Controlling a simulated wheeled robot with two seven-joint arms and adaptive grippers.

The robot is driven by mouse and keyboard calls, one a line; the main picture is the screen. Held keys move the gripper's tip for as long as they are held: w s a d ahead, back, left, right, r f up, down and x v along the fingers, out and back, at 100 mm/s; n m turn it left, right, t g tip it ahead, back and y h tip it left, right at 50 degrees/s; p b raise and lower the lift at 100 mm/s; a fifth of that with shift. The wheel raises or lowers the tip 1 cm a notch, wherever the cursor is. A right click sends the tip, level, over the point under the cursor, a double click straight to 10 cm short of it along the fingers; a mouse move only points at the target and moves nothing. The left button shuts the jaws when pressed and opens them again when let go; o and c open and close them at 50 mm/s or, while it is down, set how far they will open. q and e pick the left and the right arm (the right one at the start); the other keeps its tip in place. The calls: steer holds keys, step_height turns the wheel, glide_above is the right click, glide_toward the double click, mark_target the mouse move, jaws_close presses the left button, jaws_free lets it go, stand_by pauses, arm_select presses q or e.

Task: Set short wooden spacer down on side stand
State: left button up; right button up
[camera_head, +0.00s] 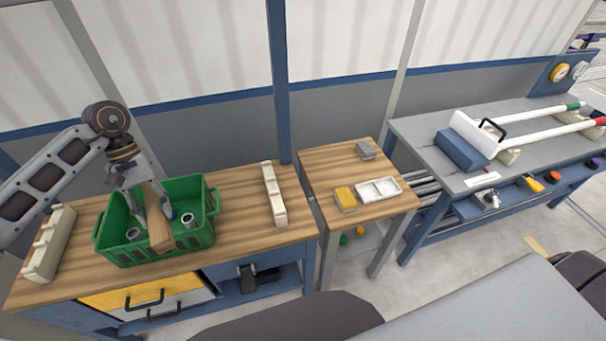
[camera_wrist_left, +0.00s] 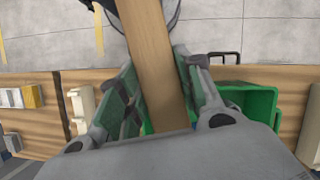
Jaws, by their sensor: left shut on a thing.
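The short wooden spacer (camera_head: 157,222) is a plain brown wooden block. My left gripper (camera_head: 150,192) is shut on it and holds it over the green bin (camera_head: 118,240) on the left workbench. In the left wrist view the spacer (camera_wrist_left: 152,60) runs up between the two fingers of the gripper (camera_wrist_left: 155,90). The side stand (camera_head: 330,165) is the small wooden-topped table in the middle, to the right of the workbench. My right gripper is not in view.
The side stand bears a white tray (camera_head: 379,189), a yellow block (camera_head: 345,197) and a grey block (camera_head: 366,150). A cream notched rack (camera_head: 273,193) stands at the workbench's right end, another (camera_head: 48,244) at its left. White pipes (camera_head: 540,115) lie on the grey bench.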

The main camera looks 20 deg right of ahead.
arm_select(q)
steer(key=w+f, duration=0.1)
steer(key=f, duration=0.2)
steer(key=w+f+m, duration=0.1)
steer(key=f, duration=0.1)
steer(key=w+a+f+m+y, duration=0.1)
steer(key=w+f, duration=0.1)
steer(key=f, duration=0.1)
steer(key=shift+f, duration=0.35)
steer(key=shift+d+r+m, duration=0.1)
steer(key=shift+m, duration=0.2)
steer(key=shift+d, duration=0.15)
steer(key=shift+s+a, duration=0.1)
steer(key=shift+a, duration=0.15)
